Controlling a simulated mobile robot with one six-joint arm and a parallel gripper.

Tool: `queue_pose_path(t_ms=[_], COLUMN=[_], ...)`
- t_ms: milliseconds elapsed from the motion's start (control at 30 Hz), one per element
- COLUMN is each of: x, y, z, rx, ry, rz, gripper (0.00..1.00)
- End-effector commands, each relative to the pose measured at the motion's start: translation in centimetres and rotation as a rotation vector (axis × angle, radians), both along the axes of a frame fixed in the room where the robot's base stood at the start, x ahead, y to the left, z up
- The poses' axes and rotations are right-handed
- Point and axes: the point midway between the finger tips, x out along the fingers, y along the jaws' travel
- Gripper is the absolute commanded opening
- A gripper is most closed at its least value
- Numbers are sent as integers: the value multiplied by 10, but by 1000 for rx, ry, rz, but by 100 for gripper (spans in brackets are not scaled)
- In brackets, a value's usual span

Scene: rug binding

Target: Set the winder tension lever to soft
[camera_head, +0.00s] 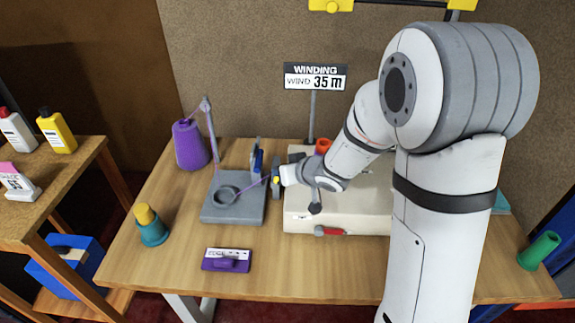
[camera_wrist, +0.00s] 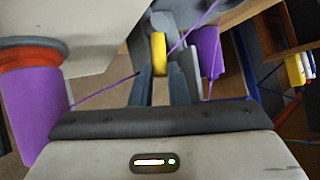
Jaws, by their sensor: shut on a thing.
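The cream winder (camera_head: 300,218) stands on the table, partly hidden behind my arm. The tension lever (camera_wrist: 159,48) shows in the wrist view as a yellow grip between my two fingers. In the head view its yellow end (camera_head: 275,181) shows at the winder's left side, by my fingertips. My gripper (camera_wrist: 160,85) is shut on this yellow grip; in the head view my gripper (camera_head: 279,177) reaches in from the right. I cannot read any soft marking or tell the lever's setting.
A purple yarn cone (camera_head: 190,146) and a grey base (camera_head: 232,211) with a post stand left of the winder, with purple yarn running past my fingers. A WINDING 35 m sign (camera_head: 315,76) rises behind.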

Motion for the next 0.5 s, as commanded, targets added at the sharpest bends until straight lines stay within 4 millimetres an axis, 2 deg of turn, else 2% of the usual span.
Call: queue_pose_path(t_ms=[200, 500], x=[0, 0], y=[9, 13], z=[3, 3], rx=[-113, -178], ry=[4, 6], rz=[2, 2], gripper=[0, 0])
